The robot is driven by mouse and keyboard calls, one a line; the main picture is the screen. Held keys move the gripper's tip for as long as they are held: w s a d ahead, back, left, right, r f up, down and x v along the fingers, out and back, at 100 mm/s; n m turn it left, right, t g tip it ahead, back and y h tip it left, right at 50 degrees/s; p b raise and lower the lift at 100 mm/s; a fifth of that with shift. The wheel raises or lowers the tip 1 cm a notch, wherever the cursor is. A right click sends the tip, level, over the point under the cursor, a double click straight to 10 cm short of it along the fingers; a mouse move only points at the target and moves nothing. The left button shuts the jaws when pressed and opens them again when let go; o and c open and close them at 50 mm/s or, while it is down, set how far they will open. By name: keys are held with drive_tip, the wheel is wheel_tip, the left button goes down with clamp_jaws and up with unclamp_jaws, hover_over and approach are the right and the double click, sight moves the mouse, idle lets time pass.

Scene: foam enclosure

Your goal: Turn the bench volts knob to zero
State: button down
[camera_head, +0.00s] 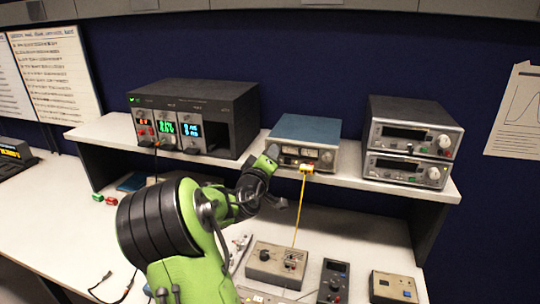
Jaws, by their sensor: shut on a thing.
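A bench supply with a blue top (307,128) and two small meters on its front stands in the middle of the raised shelf. My green arm reaches up from below to this supply. My gripper (272,152) is at the left end of its front panel, shut on a knob there. The gripper covers the knob, so its pointer and markings are hidden. A yellow plug with a yellow lead (304,169) is at the front, right of my gripper, and the lead hangs down toward the bench.
A black unit with lit displays (190,115) stands left on the shelf (352,181). Two stacked grey instruments (411,140) stand right. Below are a beige box with knobs (277,265), a dark handheld meter (334,280) and another small box (393,287).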

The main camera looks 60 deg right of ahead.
drive_tip(key=n+p, duration=0.3)
drive_tip(key=n, duration=0.3)
drive_tip(key=shift+n, duration=0.4)
idle(0.3)
drive_tip(key=c, duration=0.9)
unclamp_jaws()
drive_tip(key=shift+a, duration=0.1)
drive_tip(key=s+a+b, duration=0.2)
drive_tip(key=a+b, duration=0.4)
drive_tip(key=a, duration=0.9)
drive_tip(key=shift+s+a+f, duration=0.2)
drive_tip(key=shift+s, duration=0.05)
